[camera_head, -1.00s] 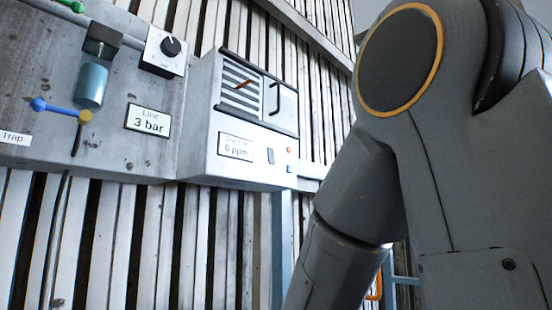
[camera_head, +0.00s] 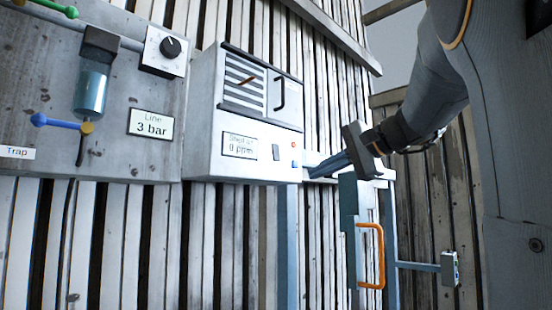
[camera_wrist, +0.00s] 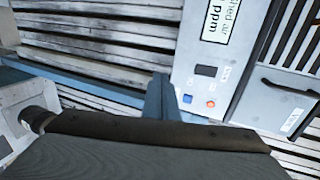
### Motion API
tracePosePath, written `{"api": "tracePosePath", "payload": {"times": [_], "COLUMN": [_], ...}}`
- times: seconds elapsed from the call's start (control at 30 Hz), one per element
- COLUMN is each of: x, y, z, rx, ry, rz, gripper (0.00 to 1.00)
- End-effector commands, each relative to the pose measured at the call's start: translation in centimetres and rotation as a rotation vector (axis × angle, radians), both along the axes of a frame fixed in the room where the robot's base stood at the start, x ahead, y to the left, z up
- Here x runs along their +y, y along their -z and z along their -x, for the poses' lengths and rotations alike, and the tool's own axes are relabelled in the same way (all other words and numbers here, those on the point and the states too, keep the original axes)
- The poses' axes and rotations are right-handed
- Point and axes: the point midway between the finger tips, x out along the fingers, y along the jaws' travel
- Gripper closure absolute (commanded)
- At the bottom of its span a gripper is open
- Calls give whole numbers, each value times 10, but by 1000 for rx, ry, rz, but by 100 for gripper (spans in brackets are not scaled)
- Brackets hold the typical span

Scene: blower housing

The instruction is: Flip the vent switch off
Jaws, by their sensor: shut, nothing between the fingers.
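The white box with the "0 ppm" label (camera_head: 239,145) hangs on the slatted wall. A small dark rocker switch (camera_head: 275,152) sits low on its front; it also shows in the wrist view (camera_wrist: 206,71). The lettering beside it is too small to read, and its on or off position cannot be told. A red light (camera_head: 293,144) and a blue light (camera_head: 293,165) are to its right. My gripper (camera_head: 312,172) is shut and empty, its blue fingers pointing left near the box's lower right corner. In the wrist view the fingertips (camera_wrist: 160,80) are apart from the switch.
A louvred panel (camera_head: 243,82) and a dark handle (camera_head: 281,93) are above the switch. The grey panel (camera_head: 110,165) with a dial (camera_head: 171,47) and blue lever (camera_head: 62,122) is at left. An orange handle (camera_head: 371,256) hangs below my gripper.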

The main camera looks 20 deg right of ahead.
Motion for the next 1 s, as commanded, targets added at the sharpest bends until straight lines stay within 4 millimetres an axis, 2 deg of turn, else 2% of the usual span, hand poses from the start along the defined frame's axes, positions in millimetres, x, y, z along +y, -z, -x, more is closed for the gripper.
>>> {"api": "tracePosePath", "payload": {"times": [0.03, 0.1, 0.2, 0.27, 0.67, 0.87, 1.0], "x": [-5, -7, -8, -8, -8, 1, 12], "y": [-24, -47, -68, -73, -75, -72, -68], "z": [7, 14, 20, 22, 21, 2, -21], "rx": [-37, -76, -112, -122, -125, -124, -122], "ry": [8, 8, 9, 7, 7, 3, 1], "rz": [-7, -19, -31, -33, -35, -35, -37], "gripper": [100, 100, 100, 100, 100, 100, 100]}}
